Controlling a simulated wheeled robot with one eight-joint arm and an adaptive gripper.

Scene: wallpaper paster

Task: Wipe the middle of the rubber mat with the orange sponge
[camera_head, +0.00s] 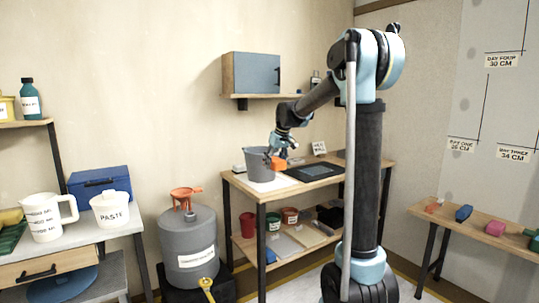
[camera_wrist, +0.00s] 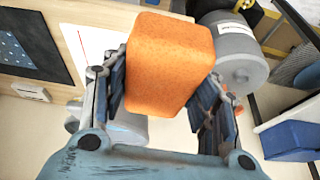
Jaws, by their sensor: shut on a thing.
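The orange sponge (camera_head: 279,164) is held in my gripper (camera_head: 282,150) in front of the right side of a grey bucket, above the wooden workbench. In the wrist view my gripper (camera_wrist: 165,90) is shut on the sponge (camera_wrist: 168,62), with a finger on either side. The black rubber mat (camera_head: 296,174) lies flat on the bench to the right of the sponge. Its middle is blue-grey with pale specks. In the wrist view the mat (camera_wrist: 52,68) shows at the top left, apart from the sponge.
The grey bucket (camera_head: 258,158) stands on the bench left of the mat. A white sheet (camera_head: 277,185) lies in front of it. A small sign (camera_head: 319,148) stands behind the mat. A grey barrel (camera_head: 188,245) with an orange funnel stands left of the bench.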

